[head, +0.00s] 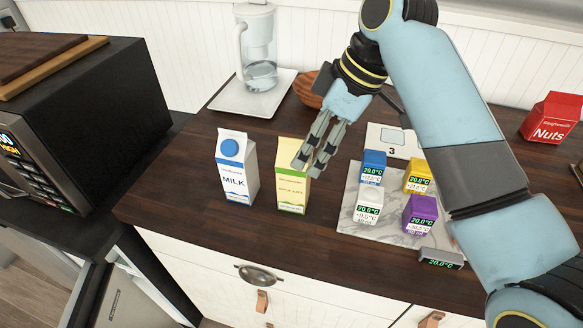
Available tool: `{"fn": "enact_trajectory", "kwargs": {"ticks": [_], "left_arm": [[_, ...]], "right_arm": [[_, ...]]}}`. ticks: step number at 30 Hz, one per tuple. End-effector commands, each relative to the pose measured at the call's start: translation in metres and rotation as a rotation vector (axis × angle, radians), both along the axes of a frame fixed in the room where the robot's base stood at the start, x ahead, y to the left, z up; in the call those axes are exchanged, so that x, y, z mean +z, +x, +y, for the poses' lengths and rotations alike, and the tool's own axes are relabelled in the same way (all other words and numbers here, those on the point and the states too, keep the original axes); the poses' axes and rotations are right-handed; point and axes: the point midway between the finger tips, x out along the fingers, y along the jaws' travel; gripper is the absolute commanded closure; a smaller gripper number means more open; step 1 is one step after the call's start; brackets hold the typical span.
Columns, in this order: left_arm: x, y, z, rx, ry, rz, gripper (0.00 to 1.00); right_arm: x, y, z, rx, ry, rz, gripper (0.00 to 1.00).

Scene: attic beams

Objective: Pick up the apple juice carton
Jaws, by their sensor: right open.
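The apple juice carton (291,193) is yellow and pale with a green lower band and stands upright on the dark wooden counter. A white and blue milk carton (235,172) stands upright to its left, a small gap apart. My right gripper (308,166) is open, its grey fingers pointing down at the juice carton's upper right side. The fingers cover part of the carton's top, and I cannot tell whether they touch it. My left gripper is not in view.
A marble board (350,203) with several coloured cubes lies right of the juice carton. A water pitcher (258,50) on a white tray (232,99) and a wooden bowl (304,92) stand behind. A black microwave (105,110) is left; a red nuts carton (551,117) is far right.

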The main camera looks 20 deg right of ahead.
Motion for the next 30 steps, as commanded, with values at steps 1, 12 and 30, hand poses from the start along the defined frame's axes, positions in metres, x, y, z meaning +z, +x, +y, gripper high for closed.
{"fn": "enact_trajectory", "kwargs": {"ticks": [1, 12, 30], "left_arm": [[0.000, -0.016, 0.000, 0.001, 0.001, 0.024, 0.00], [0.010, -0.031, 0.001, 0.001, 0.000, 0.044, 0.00], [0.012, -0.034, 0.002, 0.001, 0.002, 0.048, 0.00]], "right_arm": [[-0.007, 0.002, 0.003, -0.002, 0.001, 0.004, 0.18], [-0.044, 0.012, 0.019, -0.003, 0.001, 0.004, 0.18], [-0.071, 0.018, 0.028, -0.004, -0.002, -0.001, 0.38]]}}
